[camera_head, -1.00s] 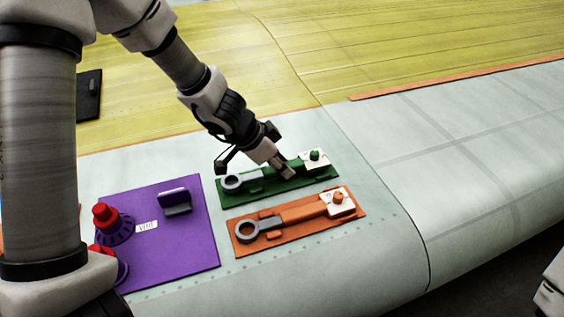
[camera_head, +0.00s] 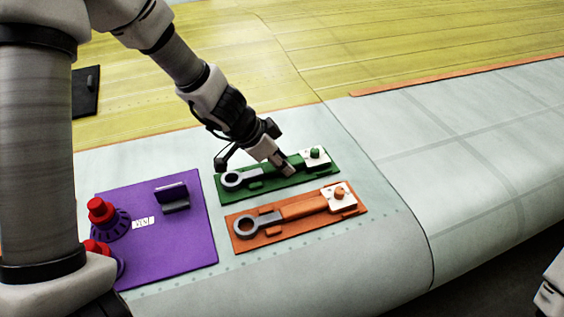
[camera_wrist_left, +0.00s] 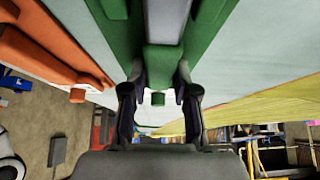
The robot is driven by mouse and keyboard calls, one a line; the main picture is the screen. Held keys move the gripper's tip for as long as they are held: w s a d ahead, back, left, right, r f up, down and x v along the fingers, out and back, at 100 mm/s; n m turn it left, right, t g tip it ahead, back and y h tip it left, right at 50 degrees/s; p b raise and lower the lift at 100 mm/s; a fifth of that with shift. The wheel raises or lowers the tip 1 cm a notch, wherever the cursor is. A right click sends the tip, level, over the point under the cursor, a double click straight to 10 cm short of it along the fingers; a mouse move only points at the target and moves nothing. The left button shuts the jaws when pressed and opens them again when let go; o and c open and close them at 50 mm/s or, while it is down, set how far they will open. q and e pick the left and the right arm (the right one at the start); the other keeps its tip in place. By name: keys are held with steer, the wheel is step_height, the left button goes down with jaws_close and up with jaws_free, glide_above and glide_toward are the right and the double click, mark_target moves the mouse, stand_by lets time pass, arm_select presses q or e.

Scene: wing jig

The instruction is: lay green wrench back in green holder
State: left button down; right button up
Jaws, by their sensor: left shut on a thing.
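The green wrench, with a grey ring end (camera_head: 232,179) and a green handle, lies lengthwise along the green holder (camera_head: 312,178). My left gripper (camera_head: 287,170) is shut on the wrench's green handle, near the holder's white end block. In the left wrist view the fingers (camera_wrist_left: 160,95) stand either side of the green handle (camera_wrist_left: 163,58), with green holder surface (camera_wrist_left: 118,28) around its grey shaft. The fingers hide part of the handle in the head view, so I cannot tell whether the wrench is fully seated.
An orange holder (camera_head: 340,215) with an orange-handled wrench (camera_head: 295,210) lies just in front of the green one. A purple board (camera_head: 180,250) with red-topped parts is at the left. The pale wing surface to the right (camera_head: 480,170) is clear.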

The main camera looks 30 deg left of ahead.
arm_select(q)
steer(key=shift+s+f, duration=0.1)
steer(key=c, duration=0.8)
jaws_free()
step_height(320, 180, up, 10)
